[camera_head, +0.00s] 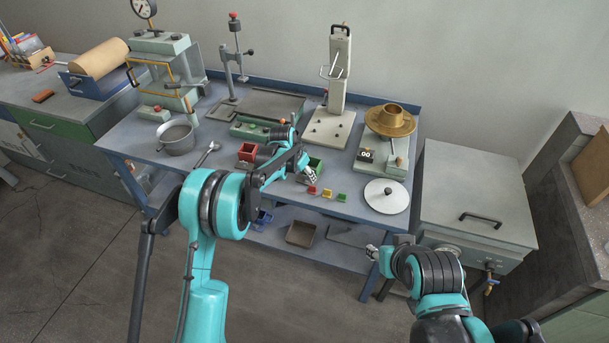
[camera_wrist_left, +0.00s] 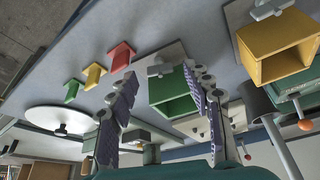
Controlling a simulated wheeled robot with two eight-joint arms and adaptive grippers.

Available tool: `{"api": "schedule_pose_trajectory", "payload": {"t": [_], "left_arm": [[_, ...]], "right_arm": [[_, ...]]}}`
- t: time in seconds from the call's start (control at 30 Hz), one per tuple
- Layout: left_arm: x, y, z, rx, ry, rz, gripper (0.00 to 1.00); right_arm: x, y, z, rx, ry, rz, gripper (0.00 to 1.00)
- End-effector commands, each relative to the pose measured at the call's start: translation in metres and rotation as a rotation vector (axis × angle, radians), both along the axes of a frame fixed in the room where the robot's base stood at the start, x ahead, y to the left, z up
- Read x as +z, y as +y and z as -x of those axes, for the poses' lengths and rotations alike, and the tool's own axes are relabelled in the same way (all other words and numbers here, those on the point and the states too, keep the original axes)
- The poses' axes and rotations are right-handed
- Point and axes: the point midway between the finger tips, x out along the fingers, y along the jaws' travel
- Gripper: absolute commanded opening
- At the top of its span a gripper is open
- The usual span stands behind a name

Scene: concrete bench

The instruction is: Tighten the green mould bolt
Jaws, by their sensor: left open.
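The green mould (camera_head: 315,165) is an open-topped box on the bench, partly hidden by my left gripper (camera_head: 309,175) in the head view. In the left wrist view the green mould (camera_wrist_left: 172,92) shows between the spread fingers of my left gripper (camera_wrist_left: 160,76). Its grey bolt (camera_wrist_left: 161,69) stands at the near side of the mould, between the fingertips and not visibly gripped. My right gripper (camera_head: 374,252) is low beyond the bench's front edge, apart from the mould; its fingers are too small to read.
A yellow mould (camera_wrist_left: 280,48) and a red mould (camera_head: 247,151) stand nearby. Small red (camera_head: 312,190), yellow (camera_head: 327,193) and green (camera_head: 341,197) markers lie in front, beside a white disc (camera_head: 386,197). A pot (camera_head: 177,138) and a scale with a brass pan (camera_head: 389,124) flank the area.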

Motion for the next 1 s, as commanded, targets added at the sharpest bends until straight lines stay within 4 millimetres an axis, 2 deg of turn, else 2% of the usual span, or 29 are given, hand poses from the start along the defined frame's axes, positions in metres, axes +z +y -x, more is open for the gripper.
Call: {"api": "schedule_pose_trajectory", "payload": {"t": [0.3,0.5,0.67,0.9,0.93,1.0], "left_arm": [[0.062,0.017,0.020,0.002,0.000,0.001,0.50],[0.091,0.024,0.030,0.000,0.001,-0.001,0.50],[0.100,0.026,0.033,0.000,0.001,0.000,0.50],[0.101,0.026,0.033,0.000,0.000,0.000,0.50],[0.101,0.026,0.033,0.000,0.000,0.000,0.45],[0.101,0.027,0.035,0.000,0.001,-0.001,0.26]], "right_arm": [[0.000,0.000,0.000,0.000,0.000,0.000,0.40],[0.000,0.000,0.000,0.000,0.000,0.000,0.40],[0.000,0.000,0.000,0.000,0.000,0.000,0.40],[0.000,0.000,0.000,0.000,0.000,0.000,0.40],[0.000,0.000,0.000,0.000,0.000,0.000,0.40],[0.001,0.000,0.000,0.000,0.000,0.000,0.40]]}}
